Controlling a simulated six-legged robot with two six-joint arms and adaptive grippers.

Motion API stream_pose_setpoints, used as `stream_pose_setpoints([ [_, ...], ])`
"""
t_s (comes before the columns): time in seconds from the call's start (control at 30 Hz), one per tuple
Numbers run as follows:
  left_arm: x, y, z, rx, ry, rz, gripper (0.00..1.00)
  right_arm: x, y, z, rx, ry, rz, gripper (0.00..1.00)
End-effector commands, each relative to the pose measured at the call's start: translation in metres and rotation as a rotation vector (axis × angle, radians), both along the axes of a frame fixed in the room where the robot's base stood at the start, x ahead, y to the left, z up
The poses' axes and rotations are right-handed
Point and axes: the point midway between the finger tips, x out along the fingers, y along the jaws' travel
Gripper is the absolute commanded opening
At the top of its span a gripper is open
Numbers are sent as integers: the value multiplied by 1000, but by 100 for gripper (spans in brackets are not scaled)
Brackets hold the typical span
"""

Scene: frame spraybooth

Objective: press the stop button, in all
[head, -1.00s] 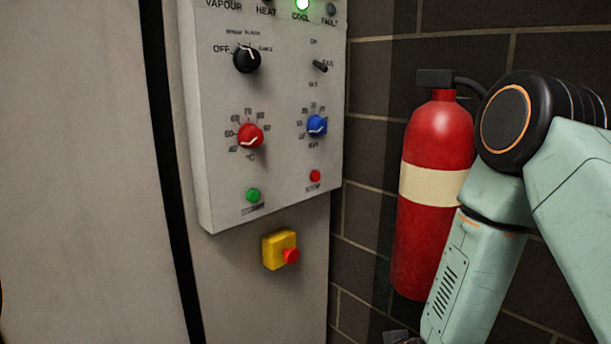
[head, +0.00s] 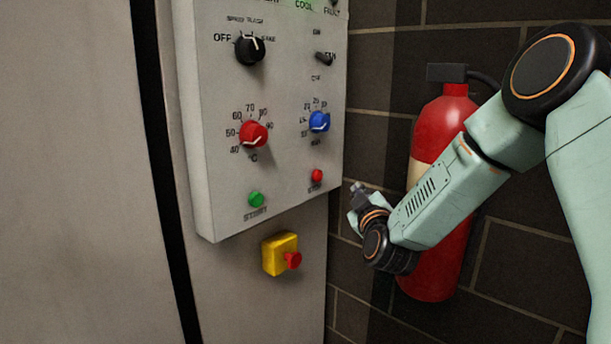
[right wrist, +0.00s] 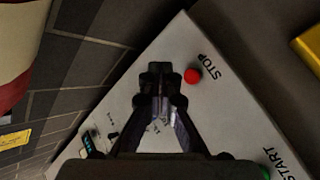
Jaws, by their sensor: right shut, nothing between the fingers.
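The stop button is a small red button (head: 316,175) at the lower right of the grey control panel (head: 225,170). In the right wrist view the red button (right wrist: 193,75) has the word STOP beside it. My right gripper (head: 357,190) is to the right of and slightly below the button in the head view, apart from it. In the right wrist view my right gripper (right wrist: 160,72) is shut and empty, its tips appearing just left of the button. The gap in depth is hard to judge. My left gripper is out of view.
A green start button (head: 256,199) sits left of the stop button. A yellow box with a red mushroom button (head: 280,254) is below the panel. Red, blue and black knobs are above. A red fire extinguisher (head: 436,270) hangs on the brick wall behind my right arm.

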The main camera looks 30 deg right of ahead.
Motion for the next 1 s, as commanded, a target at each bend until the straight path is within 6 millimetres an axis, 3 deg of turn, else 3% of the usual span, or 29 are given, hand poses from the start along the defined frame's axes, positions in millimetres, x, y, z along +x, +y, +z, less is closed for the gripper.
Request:
stream_pose_setpoints([
  [0.2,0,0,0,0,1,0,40,-6,-6,6,-129,20,-25,0],
  [0.63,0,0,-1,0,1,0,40,-5,-5,6,-148,28,-23,0],
  [1.0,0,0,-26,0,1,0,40,33,13,4,-152,26,-19,0],
])
